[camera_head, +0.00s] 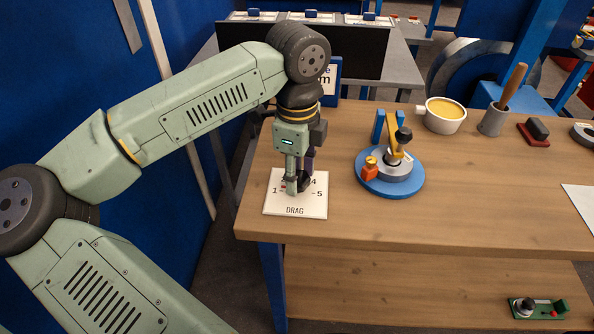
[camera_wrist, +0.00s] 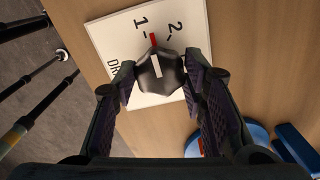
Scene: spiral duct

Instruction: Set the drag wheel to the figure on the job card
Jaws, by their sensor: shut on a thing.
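The drag wheel is a dark knob (camera_wrist: 160,72) on a white plate (camera_head: 310,205) lettered DRAG at the near left corner of the bench. The head view shows figures 1, 4 and 5 on the plate; the others are partly hidden. My gripper (camera_head: 299,188) is shut on the knob, one finger on each side. A blue-framed white card (camera_head: 329,80) stands behind my wrist; my arm covers most of it, and I cannot read its figure.
Right of the plate, a blue round base (camera_head: 402,187) carries a grey and yellow fixture with a black ball. A white pan (camera_head: 442,117), a grey cup with a wooden handle (camera_head: 495,117) and a dark block (camera_head: 534,131) stand farther right. The bench front is clear.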

